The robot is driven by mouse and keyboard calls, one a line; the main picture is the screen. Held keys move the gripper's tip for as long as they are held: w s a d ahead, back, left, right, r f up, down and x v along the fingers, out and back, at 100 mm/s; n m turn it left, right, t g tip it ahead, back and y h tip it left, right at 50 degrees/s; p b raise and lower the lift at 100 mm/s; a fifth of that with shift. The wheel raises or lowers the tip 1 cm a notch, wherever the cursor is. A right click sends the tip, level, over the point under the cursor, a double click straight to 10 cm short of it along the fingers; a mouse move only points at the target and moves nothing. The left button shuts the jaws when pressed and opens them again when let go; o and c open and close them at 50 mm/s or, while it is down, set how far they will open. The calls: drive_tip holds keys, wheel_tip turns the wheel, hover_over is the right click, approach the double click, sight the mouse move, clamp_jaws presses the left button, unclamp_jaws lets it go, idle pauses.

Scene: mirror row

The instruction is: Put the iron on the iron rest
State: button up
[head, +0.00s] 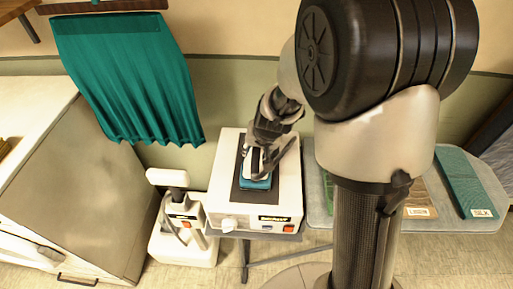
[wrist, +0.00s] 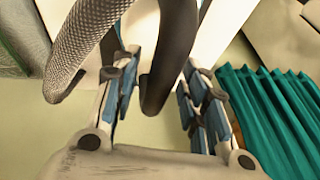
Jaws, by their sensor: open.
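The iron (head: 256,183), with a teal lower part, sits on the dark pad of the iron rest (head: 238,190), on top of a white boxy station (head: 230,210). My gripper (head: 260,160) is right over the iron and covers much of its upper part. In the wrist view my gripper (wrist: 157,68) is open. A dark curved bar (wrist: 178,50), seemingly the iron's handle, lies between the blue-padded fingers. I cannot tell whether the fingers touch it. A grey textured hose or cord (wrist: 80,45) curves past the left finger.
A white steamer-like appliance (head: 181,225) stands close left of the station. A grey cabinet (head: 90,175) is further left. A teal cloth (head: 130,75) hangs on the wall behind. To the right, partly behind my arm, an ironing board (head: 450,210) holds coloured cloths, one labelled SILK (head: 470,185).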

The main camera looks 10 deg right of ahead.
drive_tip(key=s+r+n+p, duration=0.1)
drive_tip(key=s+r+p, duration=0.1)
drive_tip(key=s+r, duration=0.65)
drive_tip(key=s+r+n+p, duration=0.1)
drive_tip(key=s+r+p, duration=0.2)
drive_tip(key=s+r, duration=0.55)
drive_tip(key=s+r+n, duration=0.2)
drive_tip(key=s+r, duration=0.4)
drive_tip(key=s, duration=0.4)
drive_tip(key=shift+d+h, duration=0.3)
drive_tip(key=shift+d, duration=0.1)
drive_tip(key=shift+f+b, duration=0.8)
drive_tip(key=shift+b, duration=0.25)
